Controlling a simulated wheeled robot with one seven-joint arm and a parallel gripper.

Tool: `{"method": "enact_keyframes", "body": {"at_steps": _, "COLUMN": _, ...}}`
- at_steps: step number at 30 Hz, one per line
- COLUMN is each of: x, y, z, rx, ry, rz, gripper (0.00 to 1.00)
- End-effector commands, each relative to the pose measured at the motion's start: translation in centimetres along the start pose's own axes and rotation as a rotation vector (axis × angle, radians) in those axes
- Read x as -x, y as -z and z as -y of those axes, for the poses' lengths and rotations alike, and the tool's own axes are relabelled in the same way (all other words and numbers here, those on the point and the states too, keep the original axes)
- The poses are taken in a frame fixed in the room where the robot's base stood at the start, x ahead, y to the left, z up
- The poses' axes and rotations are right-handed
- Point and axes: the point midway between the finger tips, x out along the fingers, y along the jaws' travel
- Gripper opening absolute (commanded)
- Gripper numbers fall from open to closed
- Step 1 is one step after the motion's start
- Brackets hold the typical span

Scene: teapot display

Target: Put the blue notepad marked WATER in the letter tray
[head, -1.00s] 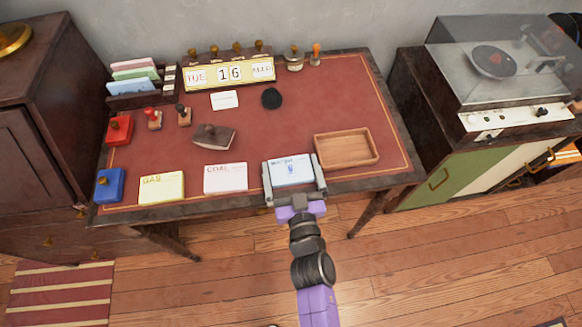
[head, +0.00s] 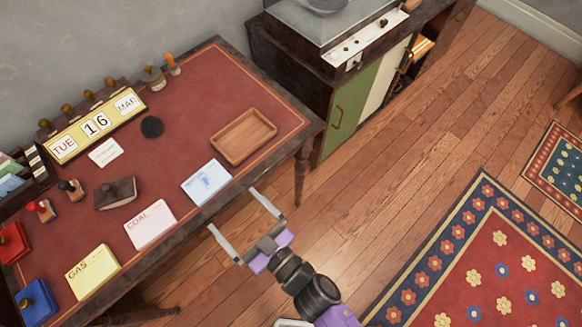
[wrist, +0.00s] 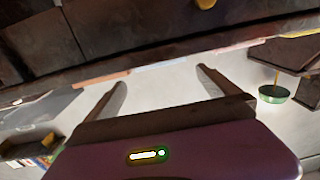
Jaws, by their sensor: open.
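The blue notepad (head: 206,182), light blue with a dark heading too small to read, lies flat near the front edge of the red-topped desk. The letter tray (head: 243,137), a shallow empty wooden box, lies on the desk behind and to the right of it. My gripper (head: 232,209) is open and empty, out in front of the desk's edge and apart from the notepad. In the wrist view my open fingers (wrist: 162,77) have nothing between them.
A pink COAL pad (head: 150,224) and a yellow GAS pad (head: 93,271) lie left along the front edge. A stamp block (head: 115,193) is behind them. A record-player cabinet (head: 345,85) stands right of the desk. Open floor lies in front.

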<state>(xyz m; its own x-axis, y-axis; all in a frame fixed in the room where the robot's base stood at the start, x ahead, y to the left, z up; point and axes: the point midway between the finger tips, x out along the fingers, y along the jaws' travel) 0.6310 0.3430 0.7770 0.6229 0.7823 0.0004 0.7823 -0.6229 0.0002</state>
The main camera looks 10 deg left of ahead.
Motion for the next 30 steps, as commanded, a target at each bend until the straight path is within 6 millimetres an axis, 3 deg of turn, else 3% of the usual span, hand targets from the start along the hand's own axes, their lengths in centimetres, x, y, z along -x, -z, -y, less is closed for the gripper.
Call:
{"method": "enact_keyframes", "body": {"at_steps": 5, "x": 1.2, "y": -0.1, "z": -0.8, "rx": -0.001, "ry": -0.025, "rz": 0.007, "gripper": 1.00}}
{"method": "enact_keyframes", "body": {"at_steps": 8, "x": 4.2, "y": -0.1, "z": -2.7, "rx": -0.004, "ry": -0.087, "rz": 0.023, "gripper": 1.00}}
{"method": "enact_keyframes", "body": {"at_steps": 15, "x": 16.6, "y": 2.0, "z": -8.0, "rx": -0.023, "ry": -0.350, "rz": 0.088, "gripper": 1.00}}
{"method": "enact_keyframes", "body": {"at_steps": 21, "x": 26.2, "y": 6.0, "z": -9.4, "rx": -0.051, "ry": -0.570, "rz": 0.150, "gripper": 1.00}}
{"method": "enact_keyframes", "body": {"at_steps": 27, "x": 33.2, "y": 10.9, "z": -9.2, "rx": -0.089, "ry": -0.763, "rz": 0.210, "gripper": 1.00}}
{"method": "enact_keyframes", "body": {"at_steps": 30, "x": 35.2, "y": 13.0, "z": -8.9, "rx": -0.104, "ry": -0.829, "rz": 0.232, "gripper": 1.00}}
